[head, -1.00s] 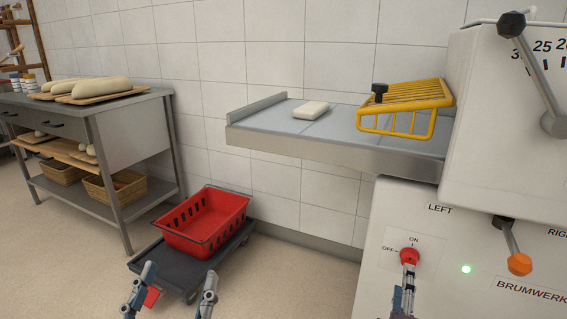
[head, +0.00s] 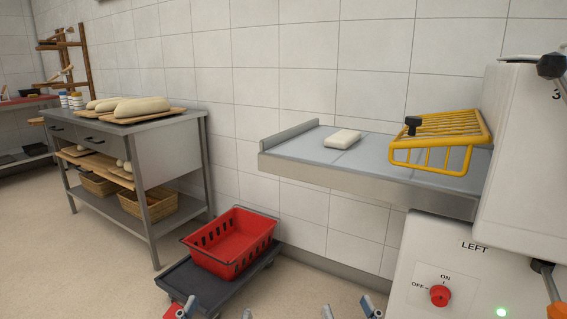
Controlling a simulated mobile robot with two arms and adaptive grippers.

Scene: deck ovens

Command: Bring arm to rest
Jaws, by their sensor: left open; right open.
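My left gripper (head: 217,311) shows only its fingertips at the bottom edge, in front of the low dark dolly. The fingers are apart with nothing seen between them. My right gripper (head: 348,310) also shows only its fingertips at the bottom edge, left of the machine's front panel. It is open, and nothing is seen between its fingers. It is apart from the red knob (head: 440,296) on the panel marked OFF and ON. Both arms are otherwise out of frame.
A red basket (head: 215,268) sits on the dark dolly (head: 205,290). A grey shelf (head: 300,173) holds a white block (head: 343,138) and a yellow wire guard (head: 440,156). A table (head: 178,123) with loaves stands left. A green lamp (head: 502,312) glows on the panel.

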